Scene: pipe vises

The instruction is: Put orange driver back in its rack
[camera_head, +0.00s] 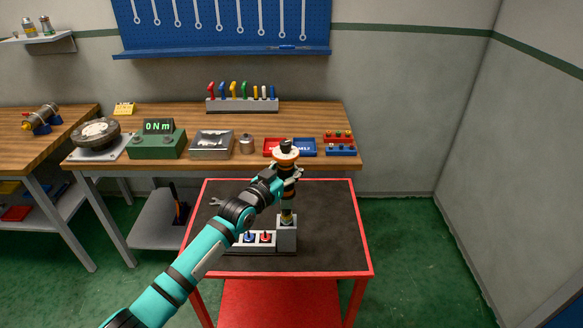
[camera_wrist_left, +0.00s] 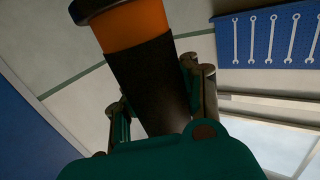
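The orange driver (camera_head: 286,155) stands nearly upright over the red cart, with a black cap, orange bands and a dark grip. Its lower end is at the top of the tall grey block (camera_head: 287,237) of the rack; whether it is inside cannot be told. My left gripper (camera_head: 289,178) has its fingers on both sides of the driver's grip. In the left wrist view the driver (camera_wrist_left: 140,25) shows its orange band and black sleeve between the fingers. The rack's low part holds a blue driver (camera_head: 249,238) and a red driver (camera_head: 266,237). My right gripper is not in view.
The red cart (camera_head: 356,270) has a dark top, mostly clear right of the rack. A wrench (camera_head: 215,201) lies at its left. The wooden bench behind holds a green torque display (camera_head: 158,141), a metal box (camera_head: 212,145), small trays (camera_head: 304,148) and a tool rack (camera_head: 242,105).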

